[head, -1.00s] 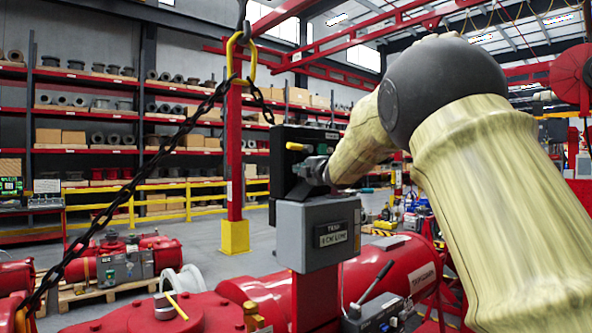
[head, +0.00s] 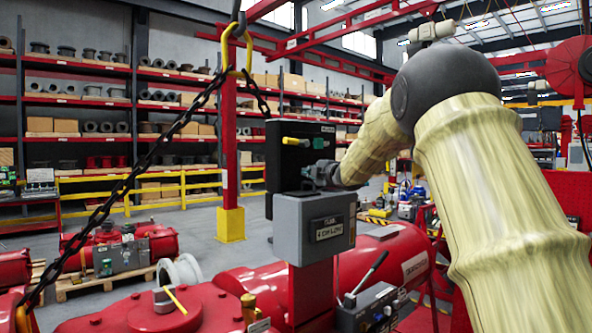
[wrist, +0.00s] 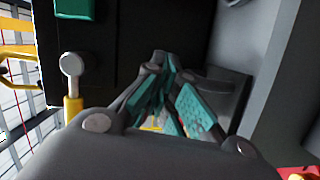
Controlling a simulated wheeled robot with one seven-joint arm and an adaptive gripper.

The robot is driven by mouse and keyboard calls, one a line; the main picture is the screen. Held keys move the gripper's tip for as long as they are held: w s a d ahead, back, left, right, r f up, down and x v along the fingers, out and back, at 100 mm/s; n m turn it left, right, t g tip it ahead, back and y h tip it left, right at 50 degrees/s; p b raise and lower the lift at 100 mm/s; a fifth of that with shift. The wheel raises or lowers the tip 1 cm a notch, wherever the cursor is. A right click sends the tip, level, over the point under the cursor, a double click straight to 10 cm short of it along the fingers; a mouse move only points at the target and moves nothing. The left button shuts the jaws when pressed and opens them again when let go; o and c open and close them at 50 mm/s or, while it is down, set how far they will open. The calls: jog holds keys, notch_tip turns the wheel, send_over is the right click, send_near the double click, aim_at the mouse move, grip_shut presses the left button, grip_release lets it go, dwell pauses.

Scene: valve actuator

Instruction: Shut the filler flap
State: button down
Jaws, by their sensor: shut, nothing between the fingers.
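A black upright panel (head: 288,170) stands behind a labelled grey box (head: 296,233) on a red post. I cannot tell for sure whether this panel is the filler flap. A yellow-ended handle (head: 296,142) sticks out from it; a grey knob with a yellow stem (wrist: 72,85) shows at the left of the wrist view. My gripper (head: 322,175) is in front of the panel, just above the box. In the wrist view, my gripper (wrist: 170,108) is shut and empty, its teal pads close together against the dark surface. Whether it touches the panel is unclear.
A chain with a yellow hook (head: 238,50) hangs at the left. A red tank (head: 260,283) and a lever (head: 375,268) lie below the box. A yellow railing (head: 150,190) and shelves stand behind.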

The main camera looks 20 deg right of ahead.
aim_at(310, 193)
jog(key=shift+d, duration=0.1)
dwell(0.4)
jog(key=s+d+r+b, duration=0.1)
jog(key=s+r, duration=0.5)
jog(key=s, duration=0.3)
jog(key=shift+s+d+r, duration=0.25)
jog(key=shift+d, duration=0.05)
dwell(0.5)
